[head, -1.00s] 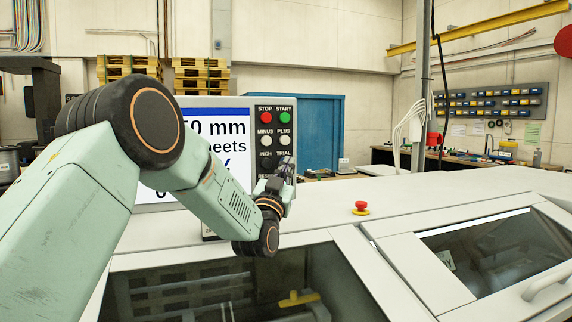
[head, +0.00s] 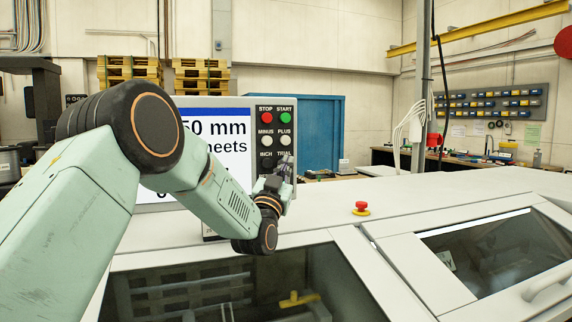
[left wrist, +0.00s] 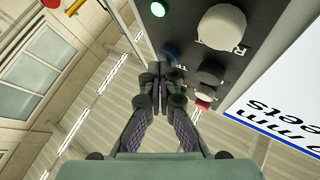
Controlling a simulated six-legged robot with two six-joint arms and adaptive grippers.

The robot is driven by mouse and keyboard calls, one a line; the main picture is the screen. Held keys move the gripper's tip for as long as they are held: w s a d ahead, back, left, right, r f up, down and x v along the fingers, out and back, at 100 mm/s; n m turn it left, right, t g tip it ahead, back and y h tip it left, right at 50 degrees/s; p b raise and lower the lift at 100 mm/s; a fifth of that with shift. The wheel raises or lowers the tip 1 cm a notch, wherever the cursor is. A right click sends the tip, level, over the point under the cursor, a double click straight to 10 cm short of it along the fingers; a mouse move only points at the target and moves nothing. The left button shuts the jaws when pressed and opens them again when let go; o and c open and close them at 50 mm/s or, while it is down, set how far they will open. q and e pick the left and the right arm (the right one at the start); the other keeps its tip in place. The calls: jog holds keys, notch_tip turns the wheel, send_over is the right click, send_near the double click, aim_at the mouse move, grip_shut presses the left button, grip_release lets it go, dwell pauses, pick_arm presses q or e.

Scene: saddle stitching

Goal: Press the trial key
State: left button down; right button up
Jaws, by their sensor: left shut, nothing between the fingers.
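The dark key panel (head: 275,113) stands right of the screen, with the labels STOP, START, MINUS, PLUS, INCH and TRIAL. The TRIAL label shows at its lower right. In the head view the key under it is hidden by my left gripper (head: 287,164). In the left wrist view the panel (left wrist: 262,22) appears upside down. A blue key (left wrist: 168,51), in what looks like the trial key's place, is just beyond the tips of my left gripper (left wrist: 160,72). The gripper is shut and empty. I cannot tell whether the tips touch the key. My right gripper is not in view.
The screen (head: 217,128) stands left of the panel. A green light (left wrist: 159,9) and a large white key (left wrist: 222,27) lie close to the fingers. A red stop button (head: 361,207) sits on the pale machine top (head: 440,190), which is otherwise clear.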

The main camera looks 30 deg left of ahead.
pick_arm(q)
jog(key=shift+w+a, duration=0.1)
dwell(0.5)
jog(key=shift+s+d+f+b, duration=0.15)
jog(key=shift+s+d+b, duration=0.15)
jog(key=shift+s+d, duration=0.4)
jog(key=shift+w+d, duration=0.1)
jog(key=shift+d, duration=0.1)
jog(key=s+d, duration=0.3)
jog(key=shift+s+d+b, duration=0.1)
jog(key=shift+d+b, duration=0.15)
jog(key=shift+b, duration=0.15)
